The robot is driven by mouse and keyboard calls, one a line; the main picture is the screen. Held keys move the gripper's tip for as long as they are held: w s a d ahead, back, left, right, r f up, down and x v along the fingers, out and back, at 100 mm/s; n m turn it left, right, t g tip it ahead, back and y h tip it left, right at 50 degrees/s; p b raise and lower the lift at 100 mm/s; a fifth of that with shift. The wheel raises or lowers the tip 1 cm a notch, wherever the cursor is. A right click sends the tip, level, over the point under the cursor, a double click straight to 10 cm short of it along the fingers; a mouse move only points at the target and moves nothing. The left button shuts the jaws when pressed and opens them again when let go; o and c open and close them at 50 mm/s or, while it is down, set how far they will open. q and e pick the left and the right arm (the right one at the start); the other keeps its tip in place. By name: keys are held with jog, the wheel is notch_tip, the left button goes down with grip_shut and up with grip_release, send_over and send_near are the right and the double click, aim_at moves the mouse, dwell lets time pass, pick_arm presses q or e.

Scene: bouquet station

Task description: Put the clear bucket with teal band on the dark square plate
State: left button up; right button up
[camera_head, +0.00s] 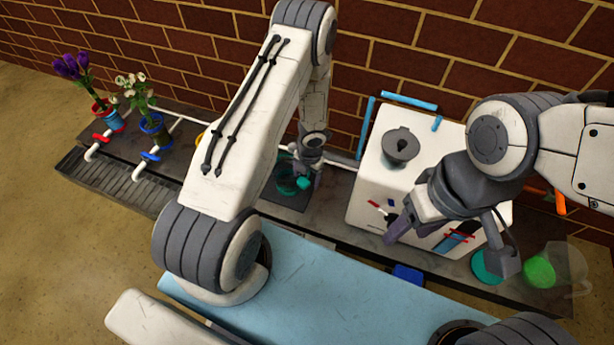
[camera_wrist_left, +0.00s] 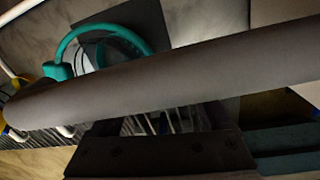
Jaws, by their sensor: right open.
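In the head view, the clear bucket with teal band (camera_head: 288,187) is on the dark square plate (camera_head: 285,203), below my left gripper (camera_head: 308,176). The left wrist view shows its teal ring (camera_wrist_left: 88,32) and clear body at the upper left, with the dark plate (camera_wrist_left: 148,18) beyond. A grey finger crosses that view in front of the bucket. Whether the left jaws are apart or closed on the bucket is unclear, as the arm hides part of it. My right gripper (camera_head: 450,247) is open, its fingers wide apart in front of the white box.
A teal round thing (camera_head: 485,268) and a clear vessel with green (camera_head: 568,268) are at the far right. Purple flowers (camera_head: 73,68) and white flowers (camera_head: 133,85) stand potted left.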

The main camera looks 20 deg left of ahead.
pick_arm(q)
jog(key=s+d+r+n+p, duration=0.1)
jog(key=d+r+n+p, duration=0.35)
jog(key=r, duration=0.75)
jog(key=s+d+r+n+t+y+p, duration=0.1)
jog(key=d+r+n+p, duration=0.2)
jog(key=r+n, duration=0.55)
jog(key=s+d+r+n+p, duration=0.1)
jog(key=d+r+n+p, duration=0.2)
jog(key=r, duration=1.2)
jog(key=s+d+r+n+h, duration=0.1)
jog(key=s+d+r+n, duration=0.1)
jog(key=s+r+n, duration=0.2)
jog(key=s+d+r+n+h, duration=0.1)
jog(key=s+d+r+n, duration=0.1)
jog(key=s+n, duration=0.3)
jog(key=s+d+r+n+g, duration=0.1)
jog(key=s+d+r+n, duration=0.2)
jog(key=s, duration=0.8)
notch_tip(320, 180, up, 3)
jog(key=shift+f+n+h, duration=0.15)
jog(key=shift+n+h, duration=0.25)
jog(key=shift+n, duration=0.8)
jog(key=shift+s, duration=0.1)
